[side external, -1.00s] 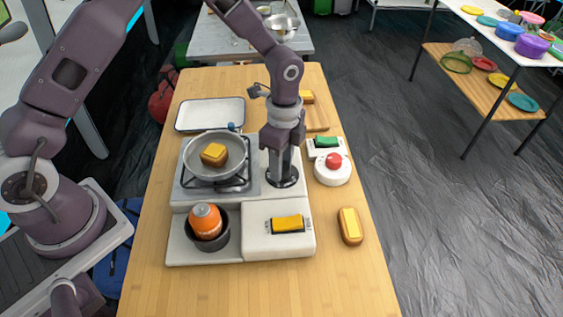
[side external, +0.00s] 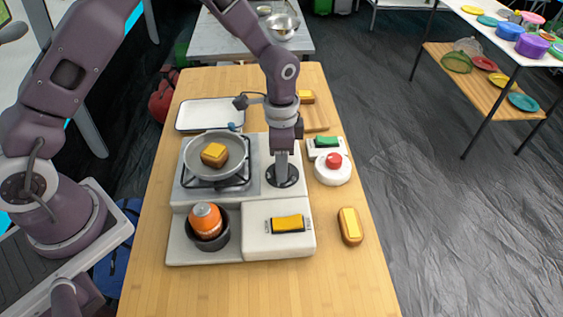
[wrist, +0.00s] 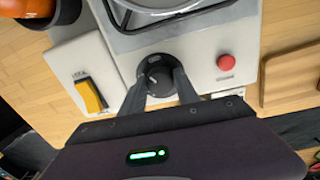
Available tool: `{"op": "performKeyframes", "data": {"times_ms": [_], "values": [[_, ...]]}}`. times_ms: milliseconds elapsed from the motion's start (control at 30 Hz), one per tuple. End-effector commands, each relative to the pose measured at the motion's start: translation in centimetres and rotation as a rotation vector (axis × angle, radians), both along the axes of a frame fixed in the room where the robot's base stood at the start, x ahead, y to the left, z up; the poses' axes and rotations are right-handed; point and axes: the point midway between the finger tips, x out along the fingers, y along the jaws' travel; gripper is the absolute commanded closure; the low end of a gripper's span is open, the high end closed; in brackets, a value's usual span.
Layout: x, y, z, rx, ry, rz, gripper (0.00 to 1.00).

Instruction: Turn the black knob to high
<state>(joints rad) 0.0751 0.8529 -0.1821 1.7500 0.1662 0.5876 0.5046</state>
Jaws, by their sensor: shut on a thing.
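The black knob (wrist: 154,77) sits on the white stove panel, to the right of the burner. In the side view its round dark base (side external: 279,176) shows under my gripper. My gripper (side external: 281,166) points straight down and is shut on the knob. In the wrist view its two fingers (wrist: 158,84) hold the knob from either side. The markings around the knob are too small to read. The pan (side external: 214,155) with a yellow-topped block (side external: 214,154) in it stands on the burner.
A red button on a white base (side external: 333,167) and a green switch (side external: 327,142) stand right of the knob. A yellow switch (side external: 288,223) lies in front, beside a dark pot (side external: 209,237) holding an orange item. A white tray (side external: 210,115) lies behind.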

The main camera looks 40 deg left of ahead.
Motion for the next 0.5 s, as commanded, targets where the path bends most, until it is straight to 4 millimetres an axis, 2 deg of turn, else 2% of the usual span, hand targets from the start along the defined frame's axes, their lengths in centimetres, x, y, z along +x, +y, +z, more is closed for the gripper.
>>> {"op": "performKeyframes", "data": {"times_ms": [500], "values": [[-0.12,-0.02,0.1,0.0,-0.001,0.454,1.0]]}}
